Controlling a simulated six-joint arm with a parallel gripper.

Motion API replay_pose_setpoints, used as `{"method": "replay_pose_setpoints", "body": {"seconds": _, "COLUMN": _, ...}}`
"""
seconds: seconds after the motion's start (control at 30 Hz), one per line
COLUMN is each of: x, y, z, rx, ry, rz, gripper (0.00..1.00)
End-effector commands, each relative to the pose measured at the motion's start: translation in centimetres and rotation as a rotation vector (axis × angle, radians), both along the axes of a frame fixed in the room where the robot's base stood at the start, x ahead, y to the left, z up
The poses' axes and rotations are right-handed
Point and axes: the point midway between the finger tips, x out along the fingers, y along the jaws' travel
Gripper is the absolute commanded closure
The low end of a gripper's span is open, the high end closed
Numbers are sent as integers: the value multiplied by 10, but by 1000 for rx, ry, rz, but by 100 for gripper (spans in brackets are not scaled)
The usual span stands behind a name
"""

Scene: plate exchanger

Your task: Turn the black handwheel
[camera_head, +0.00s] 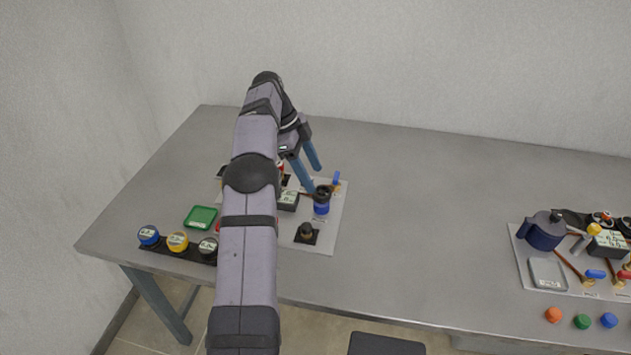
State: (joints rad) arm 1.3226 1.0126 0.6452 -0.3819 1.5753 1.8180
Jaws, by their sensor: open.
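On the grey panel (326,239) at the left of the table stands a blue cylindrical body (321,207) with a dark round top (323,191), which may be the black handwheel. A small black knob (306,230) on a dark square base stands in front of it; at this size I cannot tell for sure which one is the handwheel. My gripper (314,179) has two blue fingers, open and pointing down to the right. In the picture the near fingertip is close to the dark top; I cannot tell if they touch. My arm hides the panel's left part.
A labelled dark box (288,201) and a blue-handled part (337,179) are close by. A green tray (201,217) and blue, yellow and black round pieces (178,241) lie left of my arm. A second equipped panel (519,258) is at the right. The table's middle is clear.

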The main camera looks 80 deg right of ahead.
Motion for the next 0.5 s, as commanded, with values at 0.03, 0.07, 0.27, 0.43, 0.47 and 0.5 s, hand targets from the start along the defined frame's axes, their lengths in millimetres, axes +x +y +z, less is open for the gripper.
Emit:
{"method": "replay_pose_setpoints", "body": {"seconds": 0.03, "x": 2, "y": 0, "z": 5, "rx": -1, "ry": 0, "rz": 1, "gripper": 40}}
{"method": "replay_pose_setpoints", "body": {"seconds": 0.07, "x": 3, "y": 0, "z": 7, "rx": -1, "ry": 0, "rz": 1, "gripper": 40}}
{"method": "replay_pose_setpoints", "body": {"seconds": 0.27, "x": 7, "y": 0, "z": 16, "rx": 1, "ry": 0, "rz": 1, "gripper": 40}}
{"method": "replay_pose_setpoints", "body": {"seconds": 0.43, "x": 7, "y": 1, "z": 17, "rx": 3, "ry": 0, "rz": 0, "gripper": 40}}
{"method": "replay_pose_setpoints", "body": {"seconds": 0.47, "x": 7, "y": 1, "z": 17, "rx": 3, "ry": 0, "rz": 0, "gripper": 40}}
{"method": "replay_pose_setpoints", "body": {"seconds": 0.5, "x": 7, "y": 1, "z": 17, "rx": 2, "ry": 0, "rz": 0, "gripper": 40}}
